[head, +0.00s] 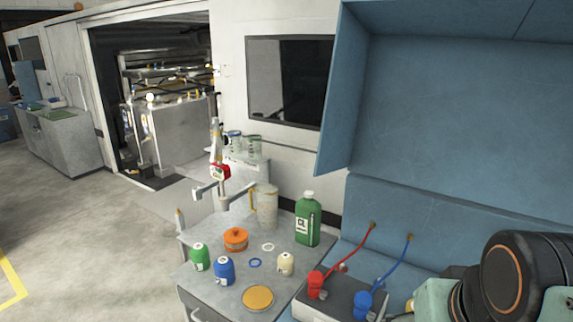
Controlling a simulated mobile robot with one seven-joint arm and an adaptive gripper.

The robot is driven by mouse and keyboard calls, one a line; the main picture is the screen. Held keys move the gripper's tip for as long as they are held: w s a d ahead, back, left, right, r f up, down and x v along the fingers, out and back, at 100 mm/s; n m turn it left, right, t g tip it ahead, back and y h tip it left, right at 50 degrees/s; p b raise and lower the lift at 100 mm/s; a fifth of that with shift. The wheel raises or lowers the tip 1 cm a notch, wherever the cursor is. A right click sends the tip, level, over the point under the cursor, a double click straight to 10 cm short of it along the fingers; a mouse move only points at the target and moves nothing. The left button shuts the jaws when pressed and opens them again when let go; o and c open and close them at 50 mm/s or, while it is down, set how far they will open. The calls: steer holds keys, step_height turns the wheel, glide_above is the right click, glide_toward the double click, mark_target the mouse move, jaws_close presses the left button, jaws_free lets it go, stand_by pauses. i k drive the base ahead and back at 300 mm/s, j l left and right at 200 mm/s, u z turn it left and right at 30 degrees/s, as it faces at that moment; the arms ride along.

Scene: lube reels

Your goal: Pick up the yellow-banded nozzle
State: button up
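I cannot make out a clear yellow-banded nozzle. A small yellow piece (409,304) shows at the lower right, close beside my arm. It is too small and too near the arm to tell whether it belongs to a nozzle. A red nozzle (316,284) on a red hose and a blue nozzle (362,304) on a blue hose stand on a grey box (335,305). My arm fills the lower right corner; my gripper is out of the picture.
A grey worktop (205,284) carries a green bottle (307,221), a clear jug (267,207), an orange pot (236,239) and several small containers. A blue cabinet (450,120) rises behind the hoses. Open floor (85,235) lies to the left.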

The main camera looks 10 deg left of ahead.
mark_target(226, 174)
steer(key=k+j, duration=0.1)
steer(key=j, duration=0.75)
steer(key=k+j+z, duration=0.1)
steer(key=j, duration=0.35)
steer(key=j+z, duration=0.1)
steer(key=j, duration=0.65)
steer(key=i+j, duration=0.15)
steer(key=j, duration=0.4)
steer(key=i+j+z, duration=0.15)
steer(key=j, duration=0.45)
steer(key=i+j, duration=0.1)
steer(key=j, duration=0.45)
steer(key=i+j+z, duration=0.15)
steer(key=j, duration=0.45)
steer(key=i+j, duration=0.15)
steer(key=j, duration=0.2)
steer(key=i+j+z, duration=0.15)
steer(key=j, duration=0.25)
